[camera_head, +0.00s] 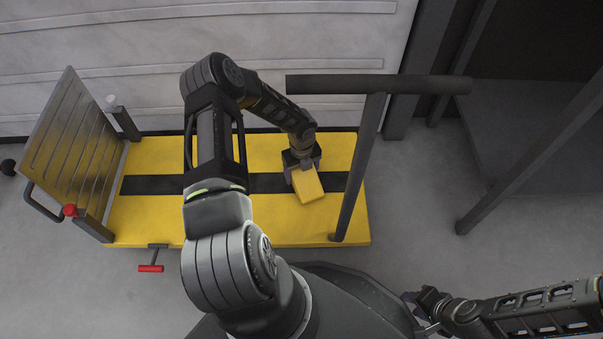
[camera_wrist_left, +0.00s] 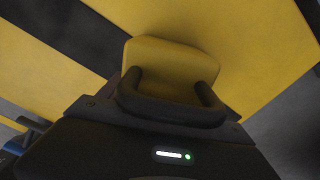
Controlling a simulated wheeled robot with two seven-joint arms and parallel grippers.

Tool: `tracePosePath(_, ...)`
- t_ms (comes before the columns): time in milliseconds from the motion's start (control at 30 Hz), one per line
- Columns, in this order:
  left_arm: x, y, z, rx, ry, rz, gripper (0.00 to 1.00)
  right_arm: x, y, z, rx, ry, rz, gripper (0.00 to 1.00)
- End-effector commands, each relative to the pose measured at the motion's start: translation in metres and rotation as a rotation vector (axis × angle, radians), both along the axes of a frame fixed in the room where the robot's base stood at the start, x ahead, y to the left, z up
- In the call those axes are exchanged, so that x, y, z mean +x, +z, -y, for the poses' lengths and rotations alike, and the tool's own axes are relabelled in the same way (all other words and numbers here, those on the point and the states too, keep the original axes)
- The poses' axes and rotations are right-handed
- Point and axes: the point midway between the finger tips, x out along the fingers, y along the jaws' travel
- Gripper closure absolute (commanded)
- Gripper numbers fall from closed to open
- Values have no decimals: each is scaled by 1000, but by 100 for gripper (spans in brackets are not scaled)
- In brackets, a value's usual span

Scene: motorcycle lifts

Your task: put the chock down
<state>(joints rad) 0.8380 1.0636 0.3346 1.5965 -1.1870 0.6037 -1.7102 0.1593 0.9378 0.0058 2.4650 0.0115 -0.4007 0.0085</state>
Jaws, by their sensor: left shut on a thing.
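The yellow chock (camera_head: 308,187) is held by my left gripper (camera_head: 303,166) over the right part of the yellow lift platform (camera_head: 230,218), by its black centre stripe. In the left wrist view, the chock (camera_wrist_left: 172,58) shows beyond the dark gripper parts, with yellow deck and black stripe behind it. My left gripper is shut on it. I cannot tell whether the chock's underside touches the deck. My right gripper (camera_head: 422,308) is at the lower right, far from the chock; its jaw opening is unclear.
A dark T-shaped post (camera_head: 362,165) stands close right of the chock. A grey ribbed ramp plate (camera_head: 72,145) stands tilted at the platform's left end. A red-handled lever (camera_head: 151,267) sticks out at the front. The deck left of my left arm is clear.

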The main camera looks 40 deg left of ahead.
Motion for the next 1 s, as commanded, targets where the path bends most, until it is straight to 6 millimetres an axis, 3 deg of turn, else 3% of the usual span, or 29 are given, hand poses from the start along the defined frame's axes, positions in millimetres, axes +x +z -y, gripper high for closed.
tracePosePath(167,1,-3,0,0,0,1,100,0,-3,0,0,0,1,64)
tracePosePath(200,0,-4,0,0,1,0,27,0,-3,0,0,0,1,64)
tracePosePath(467,0,-3,0,0,1,0,6,1,-2,0,0,0,1,64)
tracePosePath(767,0,-1,0,0,1,0,6,0,0,0,0,0,1,64)
tracePosePath(1000,0,26,-1,2,0,1,6,-2,13,0,1,3,-4,64)
